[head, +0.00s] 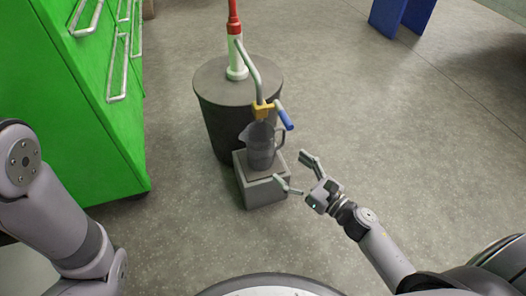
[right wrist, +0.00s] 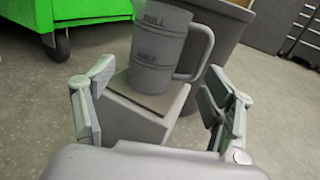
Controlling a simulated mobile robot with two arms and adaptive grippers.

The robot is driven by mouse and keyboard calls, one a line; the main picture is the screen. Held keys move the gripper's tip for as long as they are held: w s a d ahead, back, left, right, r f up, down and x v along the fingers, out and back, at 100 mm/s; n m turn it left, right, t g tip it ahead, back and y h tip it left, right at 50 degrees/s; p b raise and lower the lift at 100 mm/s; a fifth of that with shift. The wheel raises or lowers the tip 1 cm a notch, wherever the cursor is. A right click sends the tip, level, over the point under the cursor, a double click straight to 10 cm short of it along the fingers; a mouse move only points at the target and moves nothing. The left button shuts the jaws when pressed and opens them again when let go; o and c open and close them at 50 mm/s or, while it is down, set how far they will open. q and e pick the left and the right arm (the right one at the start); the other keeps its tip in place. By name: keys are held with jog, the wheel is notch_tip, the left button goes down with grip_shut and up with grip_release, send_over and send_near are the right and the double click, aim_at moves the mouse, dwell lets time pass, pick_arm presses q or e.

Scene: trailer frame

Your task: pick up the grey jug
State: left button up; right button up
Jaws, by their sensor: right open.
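The grey jug (head: 260,148) stands upright on a small grey block (head: 266,190), under the spout of a pump. In the right wrist view the jug (right wrist: 155,50) shows its FULL and HALF marks, with its handle on the right. My right gripper (head: 291,173) is open and empty, to the lower right of the jug and apart from it. In the right wrist view its fingers (right wrist: 158,110) are spread wide, with the jug and block beyond and between them. My left arm shows at the left edge of the head view, but its gripper is out of view.
A dark drum (head: 215,110) behind the jug carries a pump with a red and white column (head: 236,55), a yellow valve (head: 263,110) and a blue lever (head: 284,117). A green cabinet (head: 75,120) stands at the left.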

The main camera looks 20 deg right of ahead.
aim_at(270, 152)
jog(key=b+x, duration=0.1)
jog(key=x, duration=0.5)
jog(key=shift+w+a+f+b, duration=0.1)
jog(key=shift+w+a+b, duration=0.05)
jog(key=shift+w+b, duration=0.15)
jog(key=b+x, duration=0.2)
jog(key=x, duration=0.2)
jog(key=shift+w+a, duration=0.1)
jog(key=shift+a, duration=0.2)
jog(key=shift+w+a, duration=0.2)
jog(key=shift+w, duration=0.2)
jog(key=shift+r, duration=0.2)
jog(key=shift+c, duration=0.3)
jog(key=c, duration=0.9)
jog(key=shift+r, duration=0.15)
